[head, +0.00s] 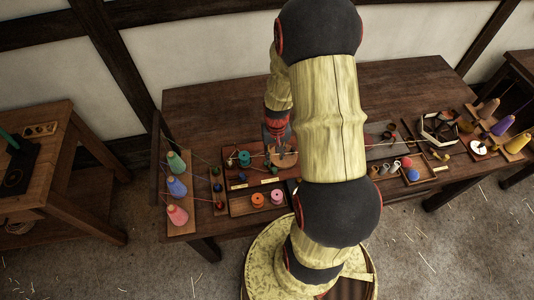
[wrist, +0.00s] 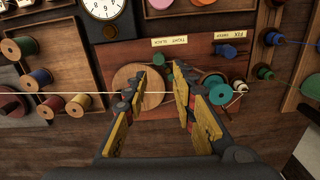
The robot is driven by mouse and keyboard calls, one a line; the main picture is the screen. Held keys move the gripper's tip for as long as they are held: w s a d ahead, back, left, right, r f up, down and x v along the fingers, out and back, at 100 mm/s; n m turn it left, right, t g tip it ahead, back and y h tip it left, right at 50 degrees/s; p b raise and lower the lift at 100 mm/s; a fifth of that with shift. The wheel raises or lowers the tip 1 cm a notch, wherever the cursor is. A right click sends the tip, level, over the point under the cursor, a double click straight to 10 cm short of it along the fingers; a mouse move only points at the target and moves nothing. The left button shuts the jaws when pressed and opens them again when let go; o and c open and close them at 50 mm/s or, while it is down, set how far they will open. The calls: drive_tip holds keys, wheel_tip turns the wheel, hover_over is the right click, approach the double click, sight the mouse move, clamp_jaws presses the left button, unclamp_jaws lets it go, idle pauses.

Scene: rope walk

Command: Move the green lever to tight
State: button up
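In the wrist view my gripper (wrist: 160,72) is open, with a clear gap between its two fingers and nothing held. A small green piece (wrist: 160,58), likely the green lever, shows just beyond the fingertips, below an upside-down label reading tight and slack (wrist: 172,41). It is small and partly hidden, so its exact position is unclear. A round wooden disc (wrist: 131,80) lies behind the left finger, with a pale cord crossing it. In the head view my gripper (head: 279,148) hangs over the wooden board on the table, and I cannot pick out the lever.
A teal spool (wrist: 220,94) sits right of the fingers, and a blue knob (wrist: 225,50) lies near a second label (wrist: 230,35). A tray of coloured spools (wrist: 66,62) and a clock (wrist: 104,10) are left. Cone bobbins (head: 176,187) stand at the table's left end.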

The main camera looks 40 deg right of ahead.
sight(274, 169)
drive_tip(key=shift+f+b, duration=0.55)
drive_tip(key=shift+f, duration=0.1)
wheel_tip(274, 169, down, 10)
drive_tip(key=b, duration=0.6)
drive_tip(key=shift+d+r+b, duration=0.1)
drive_tip(key=shift+r+b, duration=0.05)
drive_tip(key=shift+b, duration=0.2)
drive_tip(key=shift+w+a, duration=0.2)
drive_tip(key=shift+a, duration=0.4)
drive_tip(key=shift+w+a, duration=0.2)
drive_tip(key=shift+a, duration=0.4)
drive_tip(key=shift+w+a, duration=1.05)
drive_tip(key=shift+w, duration=0.1)
drive_tip(key=shift+s+d+p, duration=0.1)
drive_tip(key=shift+s+p, duration=0.1)
drive_tip(key=shift+p, duration=0.1)
